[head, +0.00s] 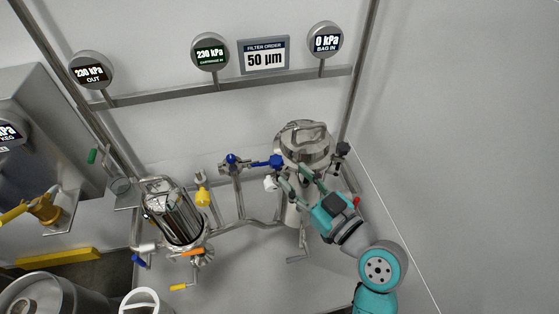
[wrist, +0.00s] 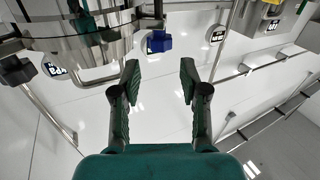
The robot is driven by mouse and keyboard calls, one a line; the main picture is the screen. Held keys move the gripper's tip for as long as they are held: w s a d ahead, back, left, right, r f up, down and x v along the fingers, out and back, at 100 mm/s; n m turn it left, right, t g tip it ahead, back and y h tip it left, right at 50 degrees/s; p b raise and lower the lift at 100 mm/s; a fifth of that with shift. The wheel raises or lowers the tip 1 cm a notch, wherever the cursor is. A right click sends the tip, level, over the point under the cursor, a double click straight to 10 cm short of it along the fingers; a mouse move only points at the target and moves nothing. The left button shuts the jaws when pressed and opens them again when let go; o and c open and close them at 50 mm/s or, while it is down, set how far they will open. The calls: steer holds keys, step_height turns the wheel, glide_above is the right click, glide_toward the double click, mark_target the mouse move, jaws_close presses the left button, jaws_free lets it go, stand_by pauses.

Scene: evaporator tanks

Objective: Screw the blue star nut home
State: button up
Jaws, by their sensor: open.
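The blue star nut (head: 276,161) is at the left side of the lidded steel vessel (head: 305,138), near its rim. The nut is apart from the fingers. How far it is threaded I cannot tell.
A black knob (head: 343,148) is at the vessel's right and a white knob (head: 270,184) at its left, close to my fingers. A blue-handled valve (head: 232,159) and a yellow handle (head: 202,196) stand left. The right wall is bare.

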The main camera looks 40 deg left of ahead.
mark_target(281, 164)
steer(key=shift+x, duration=3.05)
jaws_close()
